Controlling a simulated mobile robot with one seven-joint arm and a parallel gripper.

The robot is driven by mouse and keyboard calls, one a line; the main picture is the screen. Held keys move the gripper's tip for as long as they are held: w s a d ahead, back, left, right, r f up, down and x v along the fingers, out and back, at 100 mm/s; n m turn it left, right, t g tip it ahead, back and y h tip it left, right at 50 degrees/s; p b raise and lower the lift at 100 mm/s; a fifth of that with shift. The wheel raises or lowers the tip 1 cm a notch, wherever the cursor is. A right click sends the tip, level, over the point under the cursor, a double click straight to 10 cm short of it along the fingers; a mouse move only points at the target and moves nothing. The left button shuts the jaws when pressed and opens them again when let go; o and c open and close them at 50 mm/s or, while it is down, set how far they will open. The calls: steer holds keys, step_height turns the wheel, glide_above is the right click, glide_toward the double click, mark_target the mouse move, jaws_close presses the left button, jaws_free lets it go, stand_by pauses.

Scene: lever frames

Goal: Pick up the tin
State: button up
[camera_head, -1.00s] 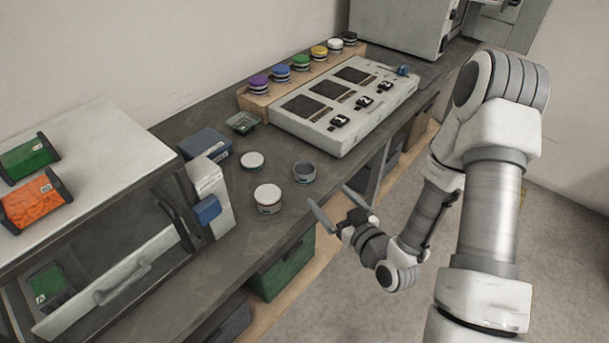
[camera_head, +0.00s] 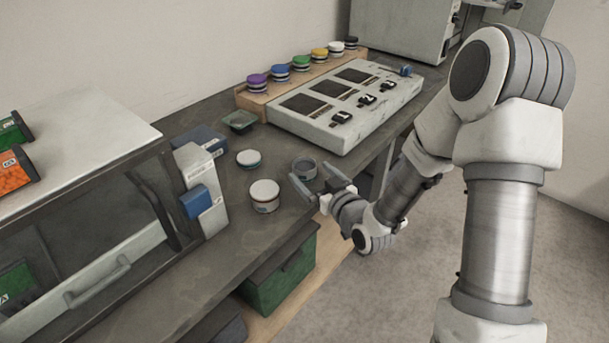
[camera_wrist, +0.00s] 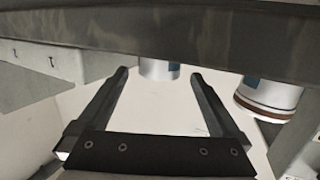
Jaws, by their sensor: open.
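Small tins stand on the dark counter (camera_head: 225,262). A larger tin with a white lid (camera_head: 264,198) is nearest the front. A low white-lidded tin (camera_head: 248,160) is behind it, and a grey round tin (camera_head: 304,170) is to the right. My gripper (camera_head: 310,174) is open at the counter's front edge, just in front of the grey tin. In the wrist view, a pale cylinder with a blue patch (camera_wrist: 159,69) shows between and beyond the open fingers, apart from them. Another white cylinder with a brown band (camera_wrist: 268,97) is to the right.
A white-and-blue device (camera_head: 203,195) and a glass-fronted cabinet (camera_head: 90,235) stand left of the tins. A control panel (camera_head: 350,100) and a rack of coloured-lidded tins (camera_head: 256,83) are behind. A green bin (camera_head: 283,275) is below the counter.

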mark_target(300, 162)
steer(key=shift+b+x, duration=0.55)
steer(key=shift+x, duration=3.35)
steer(key=c, duration=1.5)
steer(key=shift+o, duration=0.2)
steer(key=shift+r+p, duration=0.8)
steer(key=shift+r, duration=1.65)
steer(key=w+d+r+p, duration=0.25)
steer(key=d+r, duration=0.35)
steer(key=d, duration=0.5)
steer(key=s+f+h, duration=0.1)
steer(key=f, duration=0.1)
steer(key=s+d+f+m+t+h, duration=0.1)
steer(key=f, duration=0.1)
steer(key=s+f+m+h, duration=0.1)
steer(key=s+f, duration=0.1)
steer(key=shift+d, duration=0.35)
steer(key=s+d+f+m+t+h, duration=0.1)
steer(key=s+d+f+m+h, duration=0.3)
steer(key=s+d+f+h, duration=0.15)
step_height(300, 162, up, 14)
steer(key=p, duration=1.4)
steer(key=shift+s+a+f, duration=0.15)
steer(key=shift+s+a, duration=0.05)
steer(key=shift+s, duration=0.2)
steer(key=shift+y, duration=0.25)
